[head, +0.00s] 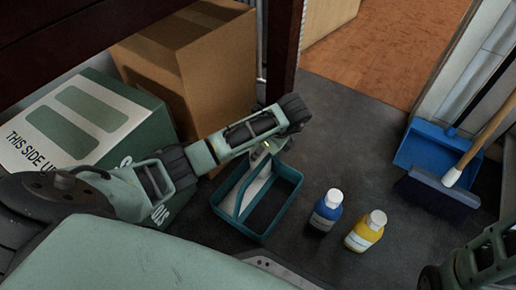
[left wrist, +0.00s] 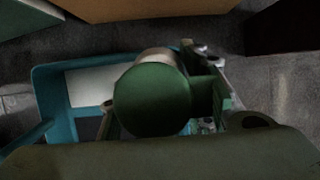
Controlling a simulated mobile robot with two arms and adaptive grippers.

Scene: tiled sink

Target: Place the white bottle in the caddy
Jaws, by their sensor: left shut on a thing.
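The teal caddy (head: 290,172) stands on the dark floor, with a handle across its middle. It also shows in the left wrist view (left wrist: 47,95), below my gripper. My left gripper (head: 262,150) is over the caddy's far end, mostly hidden by my own wrist in the head view. It is shut on a bottle with a round green end (left wrist: 152,100) facing the wrist camera; a pale edge shows behind that end. I take this to be the white bottle, but most of its body is hidden. I cannot tell whether it touches the caddy floor. My right gripper is not in view.
A blue bottle (head: 326,212) and a yellow bottle (head: 365,232) stand right of the caddy. A cardboard box (head: 205,70) and a green-white box (head: 75,120) are at left. A blue dustpan (head: 425,150) and brush lie at right. A dark post (head: 284,50) rises behind the caddy.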

